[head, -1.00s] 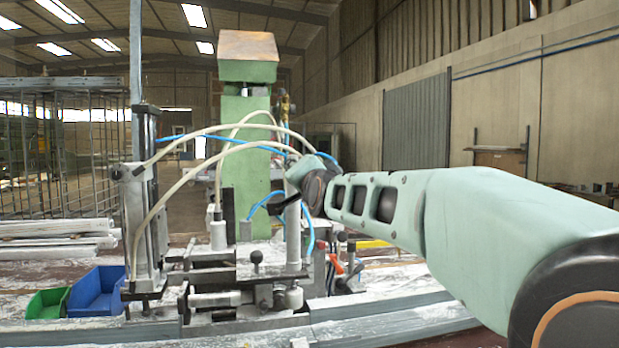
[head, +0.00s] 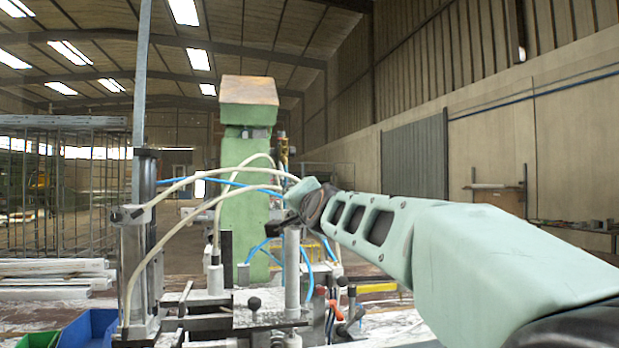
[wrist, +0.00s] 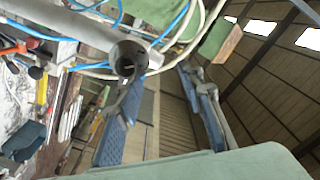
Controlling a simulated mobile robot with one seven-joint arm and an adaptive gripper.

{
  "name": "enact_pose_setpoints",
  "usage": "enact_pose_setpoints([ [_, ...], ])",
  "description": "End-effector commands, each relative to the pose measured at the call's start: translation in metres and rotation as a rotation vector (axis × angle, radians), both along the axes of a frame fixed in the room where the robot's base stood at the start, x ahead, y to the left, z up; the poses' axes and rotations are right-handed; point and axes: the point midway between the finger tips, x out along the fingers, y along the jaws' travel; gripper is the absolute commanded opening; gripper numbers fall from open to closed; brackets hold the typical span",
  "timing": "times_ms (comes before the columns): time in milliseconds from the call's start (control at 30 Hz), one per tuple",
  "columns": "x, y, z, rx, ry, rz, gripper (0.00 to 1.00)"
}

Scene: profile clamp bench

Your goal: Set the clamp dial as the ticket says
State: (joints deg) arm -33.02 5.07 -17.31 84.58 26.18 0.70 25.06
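The clamp machine (head: 240,318) stands ahead on the bench, with a metal post and a black ball knob (head: 254,304). I cannot make out a dial or a ticket in either view. My gripper (head: 285,216) is small and partly hidden at the end of my arm in the head view, near the top of the post (head: 292,270). In the wrist view my gripper (wrist: 160,78) shows two spread fingers with blue inner faces and nothing seen between them. The round end of a metal post (wrist: 128,57) lies by the left fingertip; I cannot tell whether they touch.
White and blue hoses arch close to my gripper. A green column (head: 243,200) stands behind the clamp. A tall metal cylinder (head: 137,250) stands at left, with a blue bin (head: 95,330) and green bin (head: 40,341) at lower left. A red-handled tool (head: 334,310) lies right of the post.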

Motion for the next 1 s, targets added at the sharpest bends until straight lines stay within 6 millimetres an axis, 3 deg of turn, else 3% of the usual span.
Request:
enact_pose_setpoints([
  [700, -0.001, 0.000, 0.054, -0.001, -0.005, 0.000, 0.35],
  [1000, -0.001, 0.000, 0.058, 0.001, -0.003, 0.000, 0.35],
])
